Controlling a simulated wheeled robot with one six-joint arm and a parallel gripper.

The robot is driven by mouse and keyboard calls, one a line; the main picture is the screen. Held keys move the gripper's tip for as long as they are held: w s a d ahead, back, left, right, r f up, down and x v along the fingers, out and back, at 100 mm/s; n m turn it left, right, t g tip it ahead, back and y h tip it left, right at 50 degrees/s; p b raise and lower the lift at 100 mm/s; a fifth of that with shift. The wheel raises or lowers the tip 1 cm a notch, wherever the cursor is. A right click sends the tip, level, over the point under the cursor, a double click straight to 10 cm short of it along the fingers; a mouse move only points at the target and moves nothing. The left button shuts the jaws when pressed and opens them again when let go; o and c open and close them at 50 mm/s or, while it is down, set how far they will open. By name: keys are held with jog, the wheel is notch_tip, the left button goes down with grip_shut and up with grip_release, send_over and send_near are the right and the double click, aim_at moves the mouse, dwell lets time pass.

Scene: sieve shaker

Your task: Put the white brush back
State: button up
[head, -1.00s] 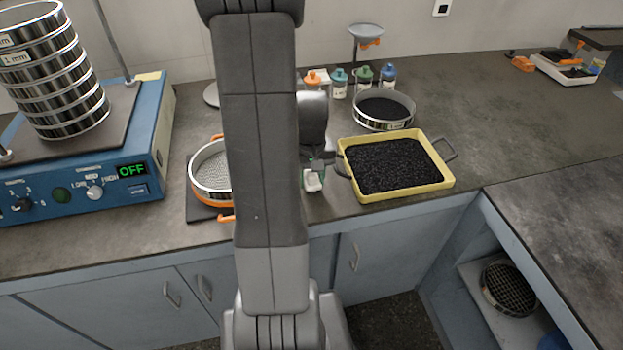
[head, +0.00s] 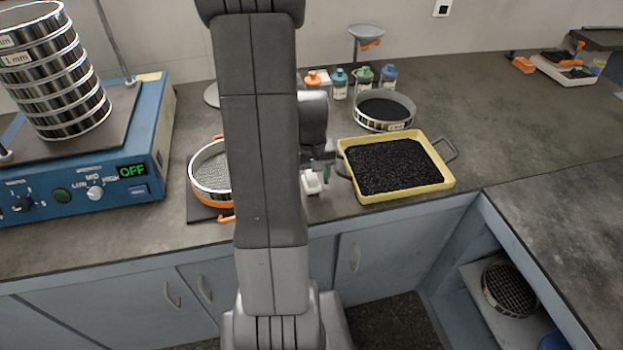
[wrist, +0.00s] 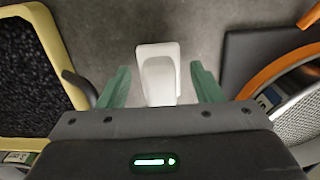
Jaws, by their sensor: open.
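A small white piece (head: 312,183), which looks like the white brush, is on the grey counter between the orange-rimmed sieve and the yellow tray. In the wrist view the white piece (wrist: 158,62) shows a raised rim around a shallow hollow; no bristles can be made out. My gripper (wrist: 158,75) is open, with one green finger on each side of the white piece and a gap on both sides. In the head view my gripper (head: 320,172) is partly hidden behind my arm, just behind the white piece. I cannot tell its exact height.
The yellow tray (head: 447,183) of black grains is close on the right. The orange-rimmed sieve (head: 208,172) on a dark mat is on the left, partly behind my arm. Another sieve (head: 407,119) and several capped bottles (head: 363,82) stand behind. The blue shaker (head: 150,150) reads OFF.

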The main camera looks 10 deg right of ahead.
notch_tip(320, 180, up, 12)
jog(key=shift+f+p, duration=0.25)
jog(key=shift+p, duration=0.1)
jog(key=shift+f, duration=0.1)
notch_tip(320, 180, down, 13)
jog(key=shift+r+b, duration=0.1)
jog(key=shift+b, duration=0.6)
notch_tip(320, 180, up, 3)
jog(key=shift+f+p, duration=0.1)
jog(key=shift+p, duration=0.25)
jog(key=shift+r, duration=0.65)
jog(key=shift+f, duration=0.1)
